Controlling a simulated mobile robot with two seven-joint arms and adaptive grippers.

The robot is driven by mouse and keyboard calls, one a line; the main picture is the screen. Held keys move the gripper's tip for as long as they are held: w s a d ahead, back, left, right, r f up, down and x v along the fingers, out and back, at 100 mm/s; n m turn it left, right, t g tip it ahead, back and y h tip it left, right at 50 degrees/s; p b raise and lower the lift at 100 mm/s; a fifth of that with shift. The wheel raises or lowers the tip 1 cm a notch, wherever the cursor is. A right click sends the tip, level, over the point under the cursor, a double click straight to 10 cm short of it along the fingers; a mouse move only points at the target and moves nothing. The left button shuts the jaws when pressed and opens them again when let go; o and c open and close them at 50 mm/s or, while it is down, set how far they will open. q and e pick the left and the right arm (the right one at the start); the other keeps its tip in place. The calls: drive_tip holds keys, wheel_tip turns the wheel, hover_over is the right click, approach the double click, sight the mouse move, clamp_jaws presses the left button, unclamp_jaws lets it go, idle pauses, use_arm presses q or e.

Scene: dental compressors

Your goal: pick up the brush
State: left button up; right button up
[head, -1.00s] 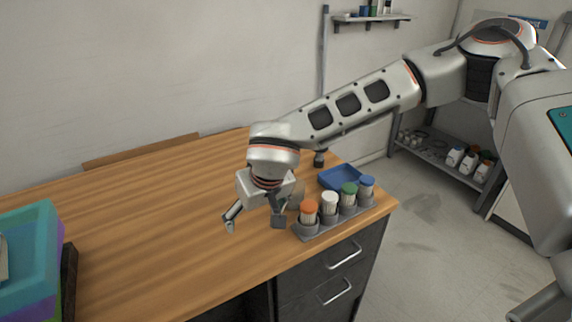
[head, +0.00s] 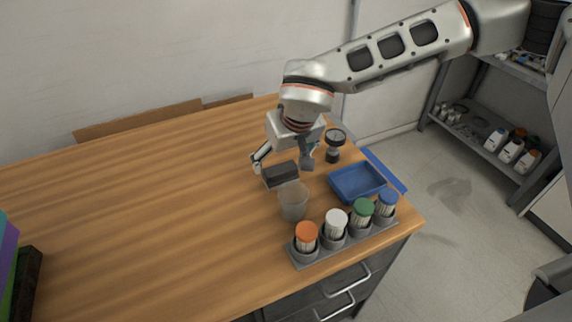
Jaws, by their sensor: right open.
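No plainly brush-shaped item shows. A dark grey block (head: 281,175) lies on the wooden table below my right gripper and may be the brush; bristles cannot be made out. My right gripper (head: 284,164) is open, pointing down, with one finger to the left of the block and the other to its upper right. The gripper overlaps the block's far side, so I cannot tell whether they touch. My left gripper is not in view.
A translucent cup (head: 293,202) stands just in front of the block. A grey rack (head: 325,251) holds several capped bottles near the front edge.

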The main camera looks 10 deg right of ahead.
sight(281, 169)
drive_tip(key=shift+x, duration=3.9)
drive_tip(key=shift+d, duration=0.15)
drive_tip(key=shift+c, duration=0.4)
drive_tip(key=c, duration=1.1)
